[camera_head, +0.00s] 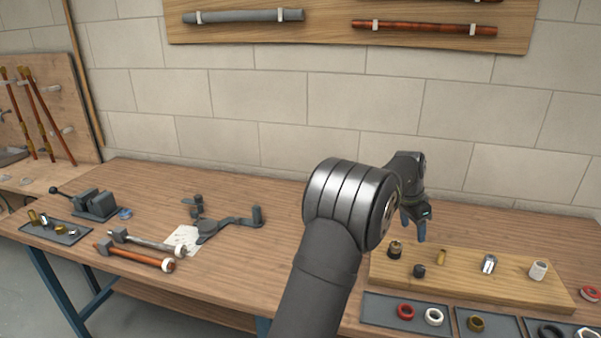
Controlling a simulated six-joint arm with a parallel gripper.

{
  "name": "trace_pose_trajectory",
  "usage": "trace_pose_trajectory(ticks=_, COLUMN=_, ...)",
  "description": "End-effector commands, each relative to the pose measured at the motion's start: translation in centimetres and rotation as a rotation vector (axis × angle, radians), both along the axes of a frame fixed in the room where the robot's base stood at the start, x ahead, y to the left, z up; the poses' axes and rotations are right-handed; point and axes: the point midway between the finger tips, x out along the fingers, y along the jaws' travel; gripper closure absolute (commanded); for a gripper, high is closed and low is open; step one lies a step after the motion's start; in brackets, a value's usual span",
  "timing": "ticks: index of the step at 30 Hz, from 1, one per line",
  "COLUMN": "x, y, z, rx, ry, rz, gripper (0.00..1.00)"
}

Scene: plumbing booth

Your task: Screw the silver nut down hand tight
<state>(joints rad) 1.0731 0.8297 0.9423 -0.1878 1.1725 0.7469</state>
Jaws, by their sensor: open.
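A silver cylindrical piece (489,264), which looks like the silver nut on its fitting, stands upright on the wooden board (510,292) at the right of the bench. I cannot make out its thread or how far down the nut sits. My gripper (413,226) hangs fingers down above the back left of the board, left of the silver piece and apart from it. The fingers are open, and nothing shows between them. My arm rises in the middle of the view and hides part of the bench behind it.
Also on the board are a dark brass fitting (395,250), a small black fitting (419,271), a brass fitting (441,257) and a white fitting (538,270). Grey trays (380,306) with rings lie in front. A vise (95,203) and wrenches (140,254) lie left.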

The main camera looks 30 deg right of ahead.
Motion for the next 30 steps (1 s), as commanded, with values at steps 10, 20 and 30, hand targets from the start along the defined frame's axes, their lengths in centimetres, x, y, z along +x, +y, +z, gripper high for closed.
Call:
trace_pose_trajectory(ticks=10, x=0.6, y=3.9, z=4.9, rx=-0.051, ry=-0.019, rz=0.260, gripper=0.42)
trace_pose_trajectory(ticks=20, x=0.7, y=8.4, z=8.8, rx=-0.125, ry=-0.018, rz=0.541, gripper=0.42)
trace_pose_trajectory(ticks=30, x=1.2, y=7.0, z=5.0, rx=-0.123, ry=-0.015, rz=0.552, gripper=0.42)
